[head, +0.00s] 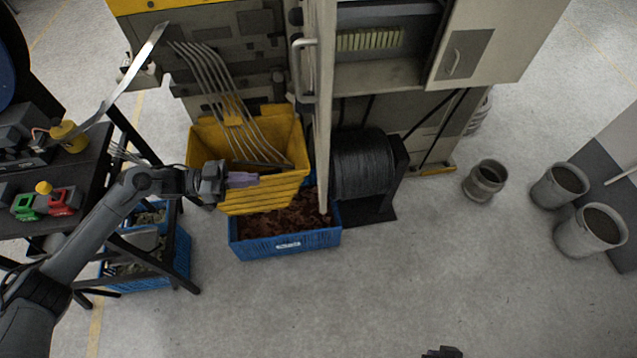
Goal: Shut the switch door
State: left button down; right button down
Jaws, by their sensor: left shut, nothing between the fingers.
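The switch door (323,110) is a tall cream panel. It stands open, swung out from the machine and seen almost edge-on, with a pale bar handle (298,68) on its left face. To its right the open switch compartment shows a row of yellowish parts (369,40). My left gripper (243,180) is shut and empty, in front of the yellow bin as seen here. It is left of the door's lower part, apart from it in the picture. My right gripper does not show clearly; only a dark piece shows at the bottom edge.
A yellow bin (205,143) with curved metal strips and a blue crate (290,246) of brown scrap stand near the door. A black coil (362,165) is right of it. A dark cart (85,160) is at left, buckets (590,232) at right. The front floor is clear.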

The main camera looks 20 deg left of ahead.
pick_arm(q)
jog(key=p+x, duration=0.2)
jog(key=x, duration=1.2)
jog(key=shift+w+r+p, duration=0.3)
jog(key=shift+w+r, duration=0.15)
jog(key=shift+r, duration=0.05)
jog(key=shift+a, duration=0.1)
